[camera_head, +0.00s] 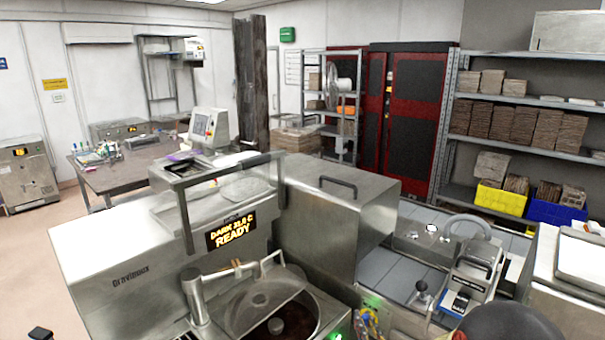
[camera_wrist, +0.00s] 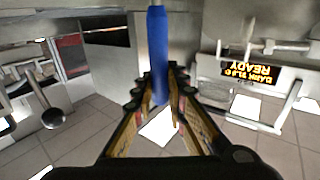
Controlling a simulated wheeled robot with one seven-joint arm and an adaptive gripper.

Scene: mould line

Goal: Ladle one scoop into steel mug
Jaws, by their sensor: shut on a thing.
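In the wrist view my gripper (camera_wrist: 160,98) is shut on a long blue handle (camera_wrist: 157,45), which stands between the fingertips. Whatever is at the handle's far end is out of view. The machine (camera_head: 110,265) with the lit READY sign has an open round bowl of dark brown liquid (camera_head: 302,318) under a partly raised cover, at the bottom of the head view. The gripper and blue handle are not seen in the head view. I cannot make out a steel mug in either view.
A steel box (camera_head: 325,220) with a black handle stands right of the bowl. Right of it is a grey bench top (camera_head: 412,262) with small equipment. In the wrist view the READY sign (camera_wrist: 250,75) appears upside down at right, and a dark round-ended rod (camera_wrist: 53,118) shows at left.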

